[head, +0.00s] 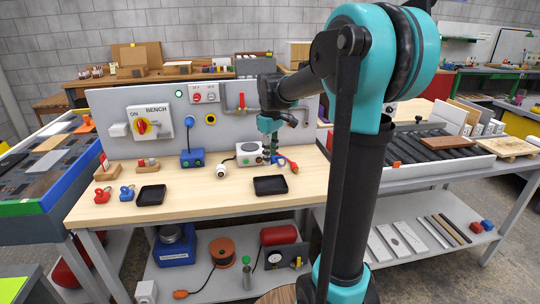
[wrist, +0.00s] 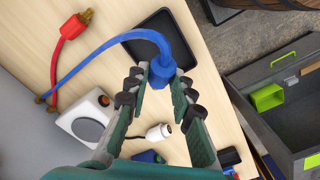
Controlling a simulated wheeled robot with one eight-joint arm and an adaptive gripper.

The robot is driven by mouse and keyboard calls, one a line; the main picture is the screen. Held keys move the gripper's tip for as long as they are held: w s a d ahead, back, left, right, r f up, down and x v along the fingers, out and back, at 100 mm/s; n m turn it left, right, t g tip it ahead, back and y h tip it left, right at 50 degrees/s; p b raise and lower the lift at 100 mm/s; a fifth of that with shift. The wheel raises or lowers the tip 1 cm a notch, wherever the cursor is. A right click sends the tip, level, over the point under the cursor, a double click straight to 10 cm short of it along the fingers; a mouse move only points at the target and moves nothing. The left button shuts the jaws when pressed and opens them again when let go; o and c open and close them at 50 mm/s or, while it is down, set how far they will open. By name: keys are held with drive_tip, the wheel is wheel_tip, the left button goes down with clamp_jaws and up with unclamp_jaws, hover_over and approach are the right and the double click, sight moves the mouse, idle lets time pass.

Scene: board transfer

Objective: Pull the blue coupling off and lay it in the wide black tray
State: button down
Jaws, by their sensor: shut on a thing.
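The blue coupling (wrist: 163,73) is between my gripper's fingertips in the wrist view, on the end of a bent blue hose (wrist: 92,60). My gripper (wrist: 161,82) is shut on it. In the head view my gripper (head: 270,153) is low over the bench, and the coupling is mostly hidden there. A white box (wrist: 80,122) with a round grey face stands to one side; it also shows in the head view (head: 247,148). The coupling looks apart from this box. A black tray (head: 271,186) lies just in front of my gripper; it shows beyond the coupling in the wrist view (wrist: 158,20).
A red hose (wrist: 56,55) with a brass end lies beside the blue hose. A white plug (head: 221,171) lies left of the box. A smaller black tray (head: 151,195) and blue and red padlock-like pieces (head: 127,193) are farther left. The bench front is mostly clear.

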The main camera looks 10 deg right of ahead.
drive_tip(key=shift+f, duration=3.55)
drive_tip(key=c, duration=1.2)
unclamp_jaws()
wheel_tip(320, 180, up, 12)
